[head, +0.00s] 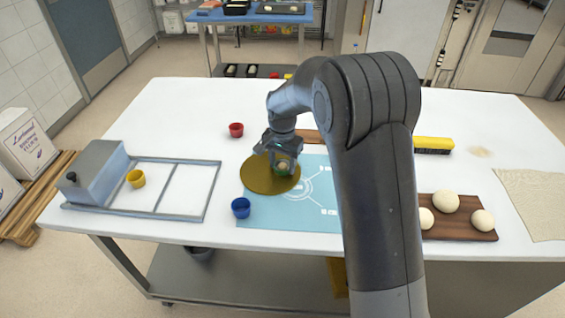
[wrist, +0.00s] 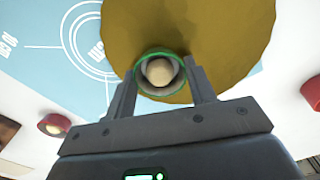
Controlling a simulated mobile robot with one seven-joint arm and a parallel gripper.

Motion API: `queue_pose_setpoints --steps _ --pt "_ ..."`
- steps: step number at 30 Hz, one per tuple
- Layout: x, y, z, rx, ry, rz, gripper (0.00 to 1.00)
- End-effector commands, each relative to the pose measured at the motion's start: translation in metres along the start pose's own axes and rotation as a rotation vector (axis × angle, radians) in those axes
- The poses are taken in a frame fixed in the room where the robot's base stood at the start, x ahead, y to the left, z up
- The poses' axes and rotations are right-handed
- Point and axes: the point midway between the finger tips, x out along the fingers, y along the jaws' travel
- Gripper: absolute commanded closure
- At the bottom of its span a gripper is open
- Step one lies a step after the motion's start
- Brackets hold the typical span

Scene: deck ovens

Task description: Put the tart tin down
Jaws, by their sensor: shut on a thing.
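My gripper (head: 284,160) is shut on a small green tart tin (wrist: 141,62), which shows between its two fingers in the wrist view (wrist: 160,85). Something pale and round, like a dough ball (wrist: 160,71), sits inside the tin. The tin is over or on a round brown-gold disc (head: 257,176), near its right edge; I cannot tell whether it touches the disc. The disc lies partly on a light blue printed mat (head: 318,213) and partly on the white table.
A dark board (head: 455,233) with dough balls lies at right, a yellow brush-like item (head: 433,143) behind.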

Motion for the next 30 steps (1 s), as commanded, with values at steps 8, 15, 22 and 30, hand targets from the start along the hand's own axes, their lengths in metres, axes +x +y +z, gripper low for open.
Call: queue_pose_setpoints --steps 8,15,22,30 --pt "0.002 0.000 0.000 0.000 0.000 0.000 0.36" --pt "0.002 0.000 0.000 0.000 0.000 0.000 0.28" --pt "-0.009 0.000 -0.001 0.000 0.002 -0.002 0.28" --pt "-0.063 -0.001 -0.001 0.000 0.004 -0.003 0.28"
